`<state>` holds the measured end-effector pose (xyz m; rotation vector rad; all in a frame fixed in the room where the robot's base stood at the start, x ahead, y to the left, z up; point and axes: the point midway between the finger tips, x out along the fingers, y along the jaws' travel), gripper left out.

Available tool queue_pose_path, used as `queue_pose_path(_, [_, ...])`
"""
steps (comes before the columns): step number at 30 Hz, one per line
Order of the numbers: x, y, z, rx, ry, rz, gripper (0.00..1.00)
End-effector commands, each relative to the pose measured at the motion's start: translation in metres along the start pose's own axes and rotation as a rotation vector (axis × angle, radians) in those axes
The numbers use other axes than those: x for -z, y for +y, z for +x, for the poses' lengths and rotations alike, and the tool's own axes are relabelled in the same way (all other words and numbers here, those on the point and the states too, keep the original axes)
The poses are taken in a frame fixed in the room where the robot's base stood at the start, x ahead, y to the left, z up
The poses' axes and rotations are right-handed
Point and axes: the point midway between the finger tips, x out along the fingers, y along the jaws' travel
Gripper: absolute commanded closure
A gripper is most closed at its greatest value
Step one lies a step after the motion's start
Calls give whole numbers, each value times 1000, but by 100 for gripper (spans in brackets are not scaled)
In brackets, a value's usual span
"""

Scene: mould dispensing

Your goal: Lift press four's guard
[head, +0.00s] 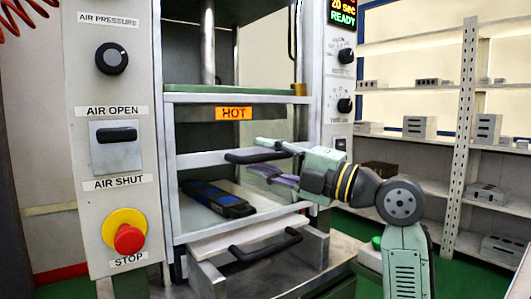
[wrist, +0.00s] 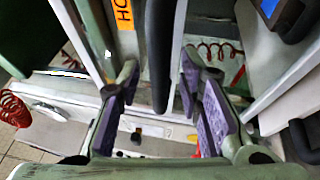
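Press four's guard (head: 205,159) is a pale metal frame with an orange HOT label, and its lower bar is above the press's lower opening. Its black bar handle (head: 243,157) sticks out at the front of that bar. My gripper (head: 262,157) is at the handle's right part, with one finger above and one below. In the wrist view the handle (wrist: 160,45) runs between the two purple-padded fingers (wrist: 160,75) of my gripper, with gaps on both sides. The gripper is open, and I see no contact. No number marking the press shows.
A blue and black tool (head: 218,198) lies inside the lower opening. Below is a drawer-like tray with a black handle (head: 265,245). The control panel (head: 118,140) with a red stop button stands left. A display reads 20 sec READY (head: 342,12). Shelves (head: 468,110) with grey blocks stand right.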

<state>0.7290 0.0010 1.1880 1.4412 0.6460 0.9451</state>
Motion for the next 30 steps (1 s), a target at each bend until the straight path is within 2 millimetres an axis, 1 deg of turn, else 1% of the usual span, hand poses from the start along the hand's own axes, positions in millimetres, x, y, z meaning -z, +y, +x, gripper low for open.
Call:
queue_pose_path(3, [0,0,3,0,0,0,67])
queue_pose_path(9, [0,0,3,0,0,0,67])
queue_pose_path(11, [0,0,3,0,0,0,70])
queue_pose_path(24, [0,0,3,0,0,0,100])
queue_pose_path(30, [0,0,3,0,0,0,100])
